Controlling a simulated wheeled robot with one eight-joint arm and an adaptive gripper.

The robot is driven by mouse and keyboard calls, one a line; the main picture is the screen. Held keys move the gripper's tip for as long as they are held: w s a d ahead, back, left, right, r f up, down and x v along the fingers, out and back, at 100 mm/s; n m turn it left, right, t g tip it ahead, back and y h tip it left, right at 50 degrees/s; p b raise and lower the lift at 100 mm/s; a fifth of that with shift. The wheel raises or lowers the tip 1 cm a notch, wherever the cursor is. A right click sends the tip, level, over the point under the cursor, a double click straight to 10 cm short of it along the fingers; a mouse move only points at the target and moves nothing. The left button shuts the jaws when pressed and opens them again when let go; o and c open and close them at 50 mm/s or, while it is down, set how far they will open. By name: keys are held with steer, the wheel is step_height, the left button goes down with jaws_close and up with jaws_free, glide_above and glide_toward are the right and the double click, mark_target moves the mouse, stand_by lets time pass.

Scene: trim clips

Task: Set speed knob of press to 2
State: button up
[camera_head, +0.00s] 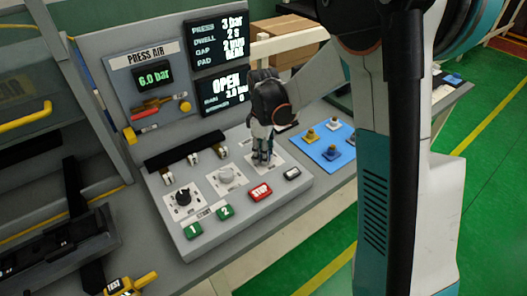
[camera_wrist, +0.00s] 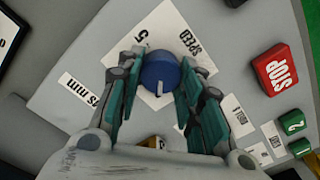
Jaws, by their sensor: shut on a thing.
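The blue speed knob (camera_wrist: 160,70) sits on a white dial plate (camera_wrist: 168,22) marked SPEED in the wrist view. A light mark on the knob points towards my palm. The digit 5 shows on the plate; other digits are hidden or too small to read. My gripper (camera_wrist: 159,88) has its teal-padded fingers on either side of the knob, shut on it. In the head view my gripper (camera_head: 262,158) points down at the rightmost dial plate on the press panel (camera_head: 262,228), and it hides the knob.
A black knob (camera_head: 183,197) and a grey knob (camera_head: 227,175) stand to the left. A red STOP button (camera_head: 260,192) and green buttons (camera_head: 225,211) lie in front. The display (camera_head: 222,92) reads OPEN. A blue mat (camera_head: 328,142) with small parts lies to the right.

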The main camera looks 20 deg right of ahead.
stand_by(0.3)
steer(key=o, duration=1.1)
steer(key=shift+c, duration=0.2)
step_height(320, 180, up, 12)
